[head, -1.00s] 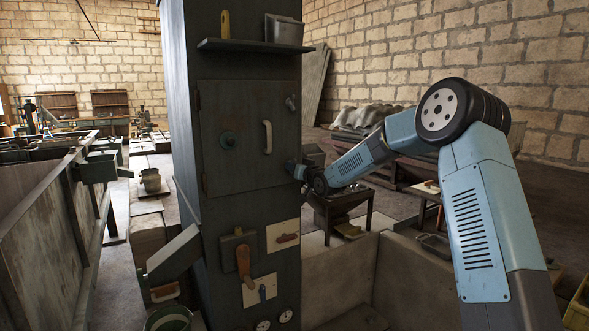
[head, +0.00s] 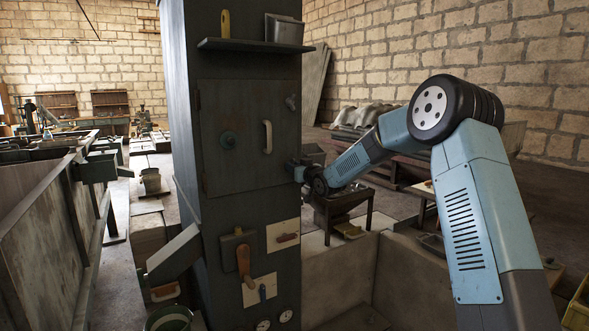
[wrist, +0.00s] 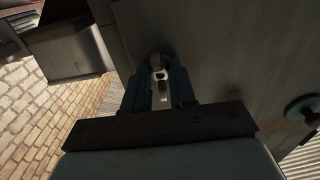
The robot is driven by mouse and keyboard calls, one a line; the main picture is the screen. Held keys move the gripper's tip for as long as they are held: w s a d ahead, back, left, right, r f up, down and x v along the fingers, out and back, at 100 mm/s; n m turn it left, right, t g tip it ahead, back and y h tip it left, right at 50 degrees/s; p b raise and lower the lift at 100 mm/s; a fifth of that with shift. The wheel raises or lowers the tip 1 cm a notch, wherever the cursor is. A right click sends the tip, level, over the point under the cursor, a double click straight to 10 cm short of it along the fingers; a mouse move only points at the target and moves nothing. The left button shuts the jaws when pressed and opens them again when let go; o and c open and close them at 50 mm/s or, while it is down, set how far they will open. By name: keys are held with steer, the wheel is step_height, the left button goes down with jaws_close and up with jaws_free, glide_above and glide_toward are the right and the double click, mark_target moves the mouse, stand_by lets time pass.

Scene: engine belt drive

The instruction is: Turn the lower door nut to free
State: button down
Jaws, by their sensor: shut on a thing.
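The grey cabinet door (head: 228,170) is closed flat in the front of the tall dark column. My gripper (head: 299,172) is at the door's lower right edge, seen side-on in the head view. In the wrist view, my gripper (wrist: 160,88) is shut on the lower door nut (wrist: 157,61), a small pale metal piece between the fingers. The fingers and arm hide this nut in the head view. The upper door nut (head: 291,102) shows at the door's upper right edge.
Tool panels and gauges are below.

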steer(key=c, duration=1.2)
jaws_free()
steer(key=shift+f, duration=0.25)
steer(key=shift+o, duration=1.4)
steer(key=shift+r, duration=0.15)
steer(key=v, duration=1.3)
steer(key=shift+s+d, duration=0.3)
